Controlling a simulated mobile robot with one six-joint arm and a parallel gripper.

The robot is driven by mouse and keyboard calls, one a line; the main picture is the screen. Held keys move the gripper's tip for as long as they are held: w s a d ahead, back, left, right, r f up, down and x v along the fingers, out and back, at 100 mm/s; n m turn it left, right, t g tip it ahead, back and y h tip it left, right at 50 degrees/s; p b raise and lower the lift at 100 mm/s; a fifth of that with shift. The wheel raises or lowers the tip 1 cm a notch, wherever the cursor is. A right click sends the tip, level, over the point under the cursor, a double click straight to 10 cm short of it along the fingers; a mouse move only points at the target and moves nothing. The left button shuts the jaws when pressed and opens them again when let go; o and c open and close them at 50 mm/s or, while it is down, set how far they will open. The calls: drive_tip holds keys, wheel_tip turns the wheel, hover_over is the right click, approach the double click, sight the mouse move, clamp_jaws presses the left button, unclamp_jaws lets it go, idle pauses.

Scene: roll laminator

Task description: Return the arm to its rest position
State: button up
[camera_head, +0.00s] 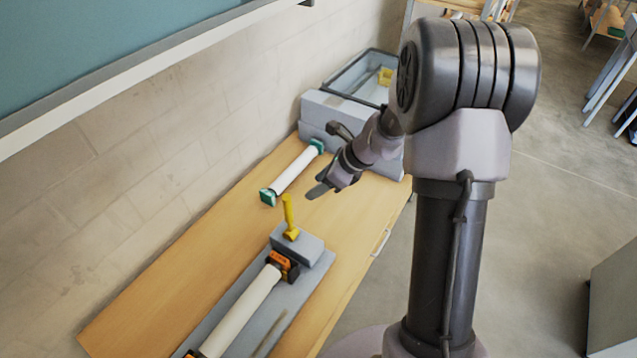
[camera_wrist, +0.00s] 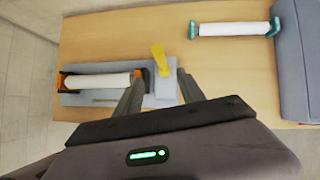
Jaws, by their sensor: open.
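My gripper (camera_head: 318,191) is open and empty above the wooden bench, its fingers pointing left in the head view. In the wrist view, the two fingers of my gripper (camera_wrist: 160,95) stand apart with nothing gripped between them. My arm bends down from the column towards the bench. A yellow handle (camera_head: 290,214) stands on a grey block, below and to the left of my gripper in the head view; it also shows beyond the fingers in the wrist view (camera_wrist: 160,60).
A white roller with green ends (camera_head: 295,170) lies on the bench (camera_head: 180,275). A white roller with orange-and-black holders (camera_head: 240,312) lies on a grey base. A grey box (camera_head: 350,110) and a tray with a yellow item (camera_head: 385,75) are at the far end. The wall stands left.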

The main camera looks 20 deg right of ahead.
drive_tip(key=s+a+f+n+h+b, duration=0.1)
drive_tip(key=s+a+f+n+b, duration=0.2)
drive_tip(key=s+a+n+b, duration=0.55)
drive_tip(key=s+a+f+n+b, duration=0.25)
drive_tip(key=s+n+b, duration=0.25)
drive_tip(key=b, duration=0.9)
drive_tip(key=s+f+n+t+h+b, duration=0.1)
drive_tip(key=s+f+n+h+b, duration=0.1)
drive_tip(key=s+f+n+b, duration=0.6)
drive_tip(key=s+b, duration=0.2)
drive_tip(key=s, duration=0.2)
drive_tip(key=shift+s+d+f+n+b, duration=0.15)
drive_tip(key=shift+s+f+n+b, duration=0.05)
drive_tip(key=shift+n+b, duration=0.2)
